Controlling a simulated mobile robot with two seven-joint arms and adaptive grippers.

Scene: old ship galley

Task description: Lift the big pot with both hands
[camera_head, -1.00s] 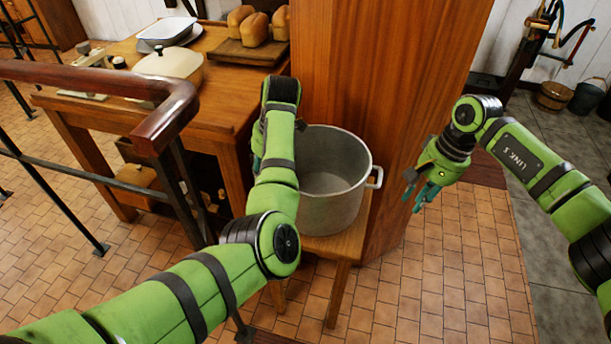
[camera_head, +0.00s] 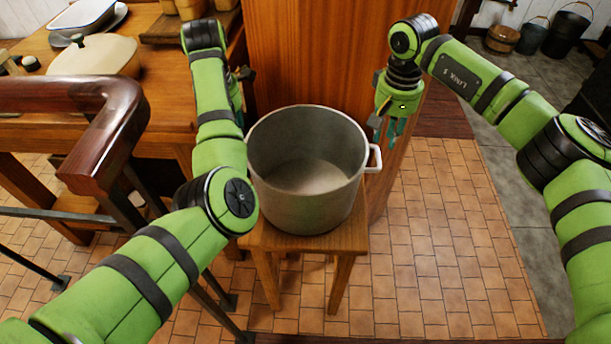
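The big pot (camera_head: 308,205) is a grey metal pot, upright, open and empty, on a small wooden stool (camera_head: 346,238). Its right handle (camera_head: 375,160) sticks out from the rim; its left side is partly hidden by my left arm. My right gripper (camera_head: 388,128) hangs above and to the right of that handle, fingers pointing down and apart, with nothing between them. My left gripper (camera_head: 240,90) is mostly hidden behind my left arm, near the pot's far left side; its fingers cannot be made out.
A wooden table (camera_head: 155,65) at the left holds a lidded casserole (camera_head: 95,58) and a white dish (camera_head: 82,15). A dark wooden handrail (camera_head: 110,120) stands at the left. A wooden panel (camera_head: 310,55) rises behind the pot. Tiled floor (camera_head: 450,240) at right is clear.

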